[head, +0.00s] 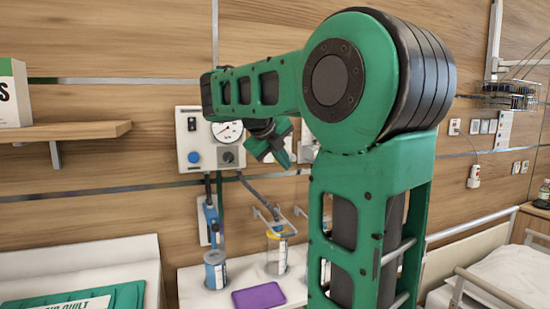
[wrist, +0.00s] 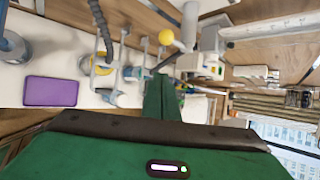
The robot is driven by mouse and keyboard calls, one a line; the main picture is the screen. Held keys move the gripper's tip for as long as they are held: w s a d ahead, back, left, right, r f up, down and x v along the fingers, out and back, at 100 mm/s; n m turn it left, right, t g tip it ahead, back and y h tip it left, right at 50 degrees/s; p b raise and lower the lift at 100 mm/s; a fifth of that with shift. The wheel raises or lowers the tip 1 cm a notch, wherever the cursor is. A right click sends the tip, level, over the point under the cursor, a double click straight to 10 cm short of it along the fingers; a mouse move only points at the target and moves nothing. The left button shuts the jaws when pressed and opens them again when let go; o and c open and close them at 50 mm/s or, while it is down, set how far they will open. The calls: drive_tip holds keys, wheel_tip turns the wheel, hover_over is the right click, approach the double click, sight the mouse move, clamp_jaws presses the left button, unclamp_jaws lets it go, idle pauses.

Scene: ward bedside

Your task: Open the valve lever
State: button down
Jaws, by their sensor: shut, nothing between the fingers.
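A yellow ball knob (wrist: 166,37) shows at the top middle of the wrist view, beside a pale grey fitting; it appears to be the end of the valve lever, though the lever's full shape and angle are unclear. I cannot make out the lever in the head view, where my arm covers part of the wall. My gripper (wrist: 161,78) is shut and empty, its green fingers pointing up the picture, below the knob and apart from it in the picture. In the head view my gripper (head: 272,146) is in front of the wall, right of the gauge panel.
A white gauge panel (head: 188,125) with blue and black knobs is on the wall. Below are a blue-topped canister (head: 215,270), a yellow-ringed jar (head: 276,255) and a purple flat object (head: 259,295). A wooden shelf (head: 70,131) juts out left; a bed (head: 500,285) stands right.

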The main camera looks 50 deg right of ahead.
drive_tip(key=w+d, duration=0.1)
drive_tip(key=w, duration=0.1)
drive_tip(key=w+d+f, duration=0.1)
drive_tip(key=w, duration=0.1)
drive_tip(key=shift+d, duration=0.35)
drive_tip(key=shift+w+a+r, duration=0.15)
idle(0.3)
